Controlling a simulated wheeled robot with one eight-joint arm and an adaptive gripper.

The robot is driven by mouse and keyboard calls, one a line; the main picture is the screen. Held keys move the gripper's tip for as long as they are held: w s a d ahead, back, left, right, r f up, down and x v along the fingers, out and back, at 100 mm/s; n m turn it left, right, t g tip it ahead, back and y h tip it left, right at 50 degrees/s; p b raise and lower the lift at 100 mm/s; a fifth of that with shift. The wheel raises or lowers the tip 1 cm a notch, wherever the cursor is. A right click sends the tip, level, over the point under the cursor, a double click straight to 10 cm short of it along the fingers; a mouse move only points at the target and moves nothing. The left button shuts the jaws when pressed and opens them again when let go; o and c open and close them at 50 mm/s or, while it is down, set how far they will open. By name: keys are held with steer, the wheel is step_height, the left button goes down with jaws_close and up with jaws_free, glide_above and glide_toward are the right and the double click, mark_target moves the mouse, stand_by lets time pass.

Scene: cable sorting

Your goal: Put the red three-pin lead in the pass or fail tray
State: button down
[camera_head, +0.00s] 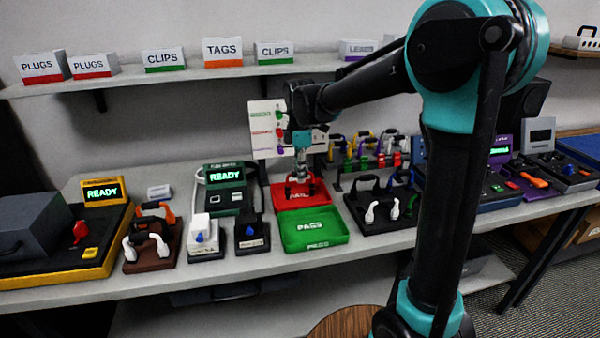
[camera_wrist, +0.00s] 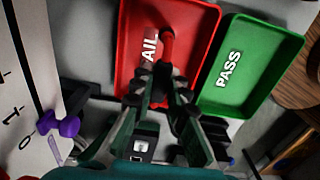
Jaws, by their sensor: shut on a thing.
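The red lead (camera_wrist: 167,46) shows between my gripper's fingertips (camera_wrist: 168,84) in the wrist view, a red plug end sticking out ahead of them. My gripper (camera_head: 301,174) is shut on it, over the red FAIL tray (camera_wrist: 129,42), which also shows in the head view (camera_head: 283,204). Whether the lead touches the tray floor, and its pins, I cannot tell. The green PASS tray (camera_head: 338,237) lies in front of the FAIL tray; it is to the right in the wrist view (camera_wrist: 277,38). I see no lead in it.
A black holder (camera_head: 367,207) with white plugs stands right of the trays. A black block (camera_head: 251,237) with a blue plug and a green READY tester (camera_head: 229,205) stand left. A rack of coloured leads (camera_head: 385,157) and a chart (camera_head: 265,145) are behind.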

steer(key=shift+f, duration=0.45)
stand_by(0.8)
steer(key=c, duration=1.4)
jaws_free()
steer(key=shift+c, duration=0.2)
steer(key=shift+o, duration=0.4)
steer(key=o, duration=0.5)
steer(key=shift+r, duration=0.1)
steer(key=shift+r, duration=3.9)
